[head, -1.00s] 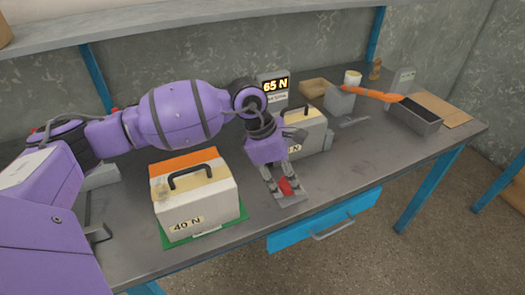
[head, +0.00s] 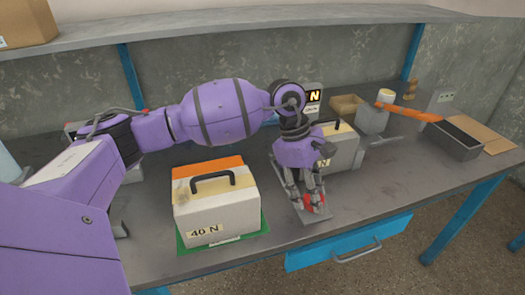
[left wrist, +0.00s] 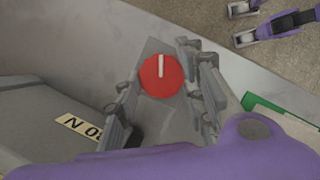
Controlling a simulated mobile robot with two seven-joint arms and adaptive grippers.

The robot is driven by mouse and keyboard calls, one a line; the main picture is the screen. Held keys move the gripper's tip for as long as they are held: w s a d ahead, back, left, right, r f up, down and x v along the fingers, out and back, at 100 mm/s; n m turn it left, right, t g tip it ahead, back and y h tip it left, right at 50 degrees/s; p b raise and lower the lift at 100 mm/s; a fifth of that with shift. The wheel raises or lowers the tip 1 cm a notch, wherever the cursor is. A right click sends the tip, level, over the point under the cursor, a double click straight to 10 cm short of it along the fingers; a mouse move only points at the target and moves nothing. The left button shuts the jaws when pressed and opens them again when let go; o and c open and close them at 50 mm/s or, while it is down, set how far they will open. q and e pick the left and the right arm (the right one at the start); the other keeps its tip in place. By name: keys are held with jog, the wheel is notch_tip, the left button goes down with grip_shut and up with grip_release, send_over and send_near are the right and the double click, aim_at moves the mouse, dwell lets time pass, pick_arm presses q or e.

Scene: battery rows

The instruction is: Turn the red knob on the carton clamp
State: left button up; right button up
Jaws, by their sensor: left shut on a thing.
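The red knob (left wrist: 161,75) sits on a flat grey plate (left wrist: 160,48) near the table's front edge. Its white mark points to the top of the left wrist view. In the head view the knob (head: 316,200) is partly covered by my fingers. My left gripper (head: 310,206) reaches down over it, and its fingers stand on both sides of the knob in the left wrist view (left wrist: 160,82), shut on it. A grey-sided carton (head: 345,150) with a dark handle stands right behind. My right gripper (left wrist: 236,25) shows over the floor in the left wrist view, fingers apart and empty.
A white carton (head: 215,208) marked 40 N stands on a green mat (head: 262,226), left of the knob. An orange-handled tool (head: 410,112) and an open grey box (head: 460,150) lie farther right. A blue drawer (head: 320,252) is below.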

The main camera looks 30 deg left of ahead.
pick_arm(q)
jog(key=shift+w+r, duration=0.2)
jog(key=shift+w, duration=0.05)
jog(key=o, duration=1)
jog(key=shift+o, duration=0.4)
jog(key=shift+f, duration=0.1)
jog(key=v, duration=1.2)
jog(key=shift+s+f, duration=0.15)
